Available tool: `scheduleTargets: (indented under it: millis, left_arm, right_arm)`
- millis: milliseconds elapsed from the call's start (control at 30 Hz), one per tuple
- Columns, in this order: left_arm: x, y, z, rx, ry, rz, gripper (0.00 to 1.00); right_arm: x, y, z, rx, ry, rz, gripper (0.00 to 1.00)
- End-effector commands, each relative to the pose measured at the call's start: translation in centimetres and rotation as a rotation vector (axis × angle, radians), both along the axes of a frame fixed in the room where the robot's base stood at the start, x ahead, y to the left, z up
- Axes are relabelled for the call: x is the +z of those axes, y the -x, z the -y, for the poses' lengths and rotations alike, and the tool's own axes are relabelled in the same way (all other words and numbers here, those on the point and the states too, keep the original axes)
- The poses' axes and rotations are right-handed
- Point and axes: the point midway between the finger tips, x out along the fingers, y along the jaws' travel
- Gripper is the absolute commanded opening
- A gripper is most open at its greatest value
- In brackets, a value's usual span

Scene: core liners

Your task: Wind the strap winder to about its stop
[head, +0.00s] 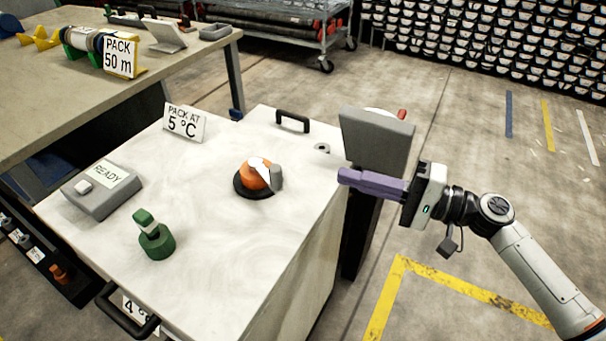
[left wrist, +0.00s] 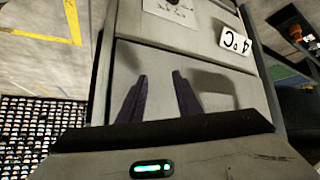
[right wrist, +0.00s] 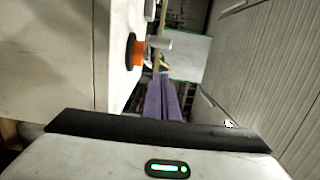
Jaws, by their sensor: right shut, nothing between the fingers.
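An orange hub with a pale arm and grey grip on a round black base, which looks like the strap winder (head: 257,175), sits on the white cabinet top. It also shows in the right wrist view (right wrist: 136,52), its grip sticking out to the right. My right gripper (head: 343,177) is shut and empty, its purple fingers pointing left at the cabinet's right edge, apart from the winder. Its closed fingers also show in the right wrist view (right wrist: 160,80). My left gripper (left wrist: 160,76) is open and empty, facing a pale panelled surface; it is out of the head view.
A grey box (head: 376,138) on a dark post stands behind my right gripper. Floor is clear at right.

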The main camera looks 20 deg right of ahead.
Motion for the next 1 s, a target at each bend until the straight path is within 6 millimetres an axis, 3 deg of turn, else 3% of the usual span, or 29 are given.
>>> scheduleTargets:
  millis: [300, 500, 1000]
  left_arm:
    - [0.3, 0.4, -0.1, 0.0, -0.006, -0.014, 0.31]
    - [0.8, 0.5, -0.1, 0.0, -0.008, -0.016, 0.31]
    - [1.3, -0.3, 0.0, 0.001, -0.006, 0.0, 0.31]
  right_arm:
    - [0.2, -4.1, -5.4, 0.001, -0.001, 0.001, 0.0]
    - [0.1, -3.5, -8.1, 0.0, 0.001, -0.001, 0.0]
    - [0.0, -3.4, -8.9, -0.002, 0.001, -0.001, 0.0]
